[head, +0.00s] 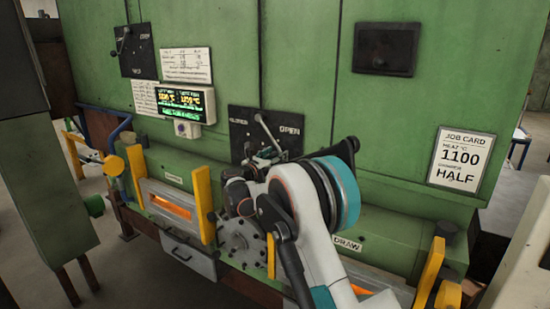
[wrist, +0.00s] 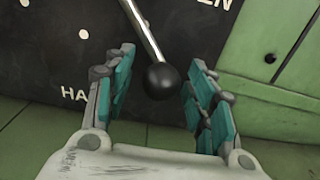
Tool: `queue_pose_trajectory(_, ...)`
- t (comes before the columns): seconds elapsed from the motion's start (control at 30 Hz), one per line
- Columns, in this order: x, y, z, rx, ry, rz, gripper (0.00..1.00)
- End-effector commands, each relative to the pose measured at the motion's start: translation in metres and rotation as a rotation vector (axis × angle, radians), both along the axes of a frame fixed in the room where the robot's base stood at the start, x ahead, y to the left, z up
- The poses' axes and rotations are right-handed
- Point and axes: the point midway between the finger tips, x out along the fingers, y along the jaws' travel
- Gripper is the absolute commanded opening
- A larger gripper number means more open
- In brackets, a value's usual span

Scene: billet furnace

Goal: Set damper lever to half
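The damper lever (head: 267,131) is a thin metal rod on a black panel (head: 238,131) of the green furnace. In the wrist view the lever's rod (wrist: 142,30) slants down to the right and ends in a black ball knob (wrist: 161,80). My gripper (wrist: 162,66) is open, with teal-padded fingers on both sides of the knob and visible gaps between them. Part of a label starting "HA" lies lower left of the knob, and "EN" lies upper right. In the head view my gripper (head: 262,158) is at the panel's lower edge and hides the knob.
A job card (head: 462,160) at the right reads 1100 and HALF. A lit display (head: 182,103) and another black lever panel (head: 133,51) are at the left. Yellow posts (head: 203,204) and a glowing slot (head: 170,206) lie below, near my arm.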

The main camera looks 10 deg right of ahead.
Motion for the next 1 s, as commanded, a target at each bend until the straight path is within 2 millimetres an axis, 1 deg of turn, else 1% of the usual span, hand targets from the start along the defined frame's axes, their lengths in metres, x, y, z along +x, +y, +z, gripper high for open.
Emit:
queue_pose_trajectory(0.03,0.0,0.0,0.0,0.0,0.0,0.0,0.42)
queue_pose_trajectory(0.07,0.0,0.0,0.0,0.0,0.0,0.0,0.35)
queue_pose_trajectory(0.1,0.0,0.0,0.0,0.0,0.0,0.0,0.26)
queue_pose_trajectory(0.17,0.0,0.0,0.0,0.0,0.0,0.0,0.12)
queue_pose_trajectory(0.2,0.0,0.0,0.0,0.0,0.0,0.0,0.03)
queue_pose_trajectory(0.23,0.0,0.0,0.0,0.0,0.0,0.0,0.0)
queue_pose_trajectory(0.47,0.001,0.001,-0.002,0.008,-0.008,0.0,0.0)
queue_pose_trajectory(0.63,0.006,0.007,-0.008,0.047,-0.045,0.0,0.0)
queue_pose_trajectory(0.77,0.014,0.015,-0.017,0.102,-0.1,0.001,0.0)
queue_pose_trajectory(1.0,0.033,0.035,-0.03,0.239,-0.232,0.001,0.0)
